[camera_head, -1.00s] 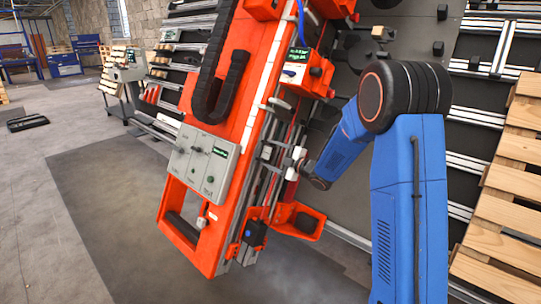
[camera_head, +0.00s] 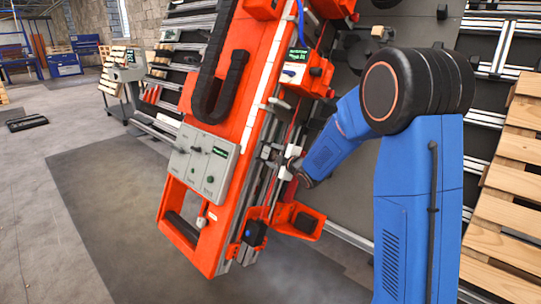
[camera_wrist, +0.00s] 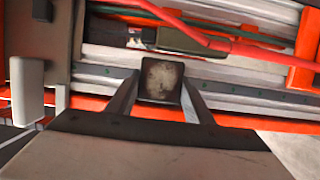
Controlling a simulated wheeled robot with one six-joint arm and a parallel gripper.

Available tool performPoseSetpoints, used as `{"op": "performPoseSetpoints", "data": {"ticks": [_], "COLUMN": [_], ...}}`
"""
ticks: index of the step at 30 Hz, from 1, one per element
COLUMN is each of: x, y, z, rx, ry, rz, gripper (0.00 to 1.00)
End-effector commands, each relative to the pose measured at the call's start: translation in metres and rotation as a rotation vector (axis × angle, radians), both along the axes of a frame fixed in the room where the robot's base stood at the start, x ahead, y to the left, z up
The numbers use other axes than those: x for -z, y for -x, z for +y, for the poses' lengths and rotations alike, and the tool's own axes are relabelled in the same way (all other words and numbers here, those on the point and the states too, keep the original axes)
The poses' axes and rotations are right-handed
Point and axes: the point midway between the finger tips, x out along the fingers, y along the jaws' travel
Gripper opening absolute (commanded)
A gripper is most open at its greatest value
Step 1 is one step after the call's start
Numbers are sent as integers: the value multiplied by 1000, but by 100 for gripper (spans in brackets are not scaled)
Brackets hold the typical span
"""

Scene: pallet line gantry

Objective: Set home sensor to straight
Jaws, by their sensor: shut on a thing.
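My gripper (camera_head: 289,163) reaches the right side rails of the orange gantry beam (camera_head: 262,98); its fingertips are small and partly hidden there. In the wrist view my gripper (camera_wrist: 161,88) has its two fingers on either side of a small dark block (camera_wrist: 162,80) with a worn grey face, and is shut on it. The block sits in front of the pale rail (camera_wrist: 110,54). I cannot tell for sure that it is the home sensor; no label on it is readable. Its tilt against the rail is not clear.
A red cable (camera_wrist: 240,47) runs across the rail just beyond the block. A grey control panel (camera_head: 203,160) is on the beam. Wooden pallets (camera_head: 510,190) stand at the right.

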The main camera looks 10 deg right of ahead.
Motion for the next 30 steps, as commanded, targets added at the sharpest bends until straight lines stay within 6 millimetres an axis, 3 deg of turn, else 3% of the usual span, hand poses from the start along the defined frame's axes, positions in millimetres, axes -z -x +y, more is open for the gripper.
{"op": "performPoseSetpoints", "data": {"ticks": [18,19,21,30], "x": [-1,-1,-1,-1], "y": [2,2,2,3], "z": [0,0,0,0], "rx": [82,82,82,81], "ry": [24,24,24,24], "rz": [37,37,37,37], "gripper": [24,54,66,66]}}
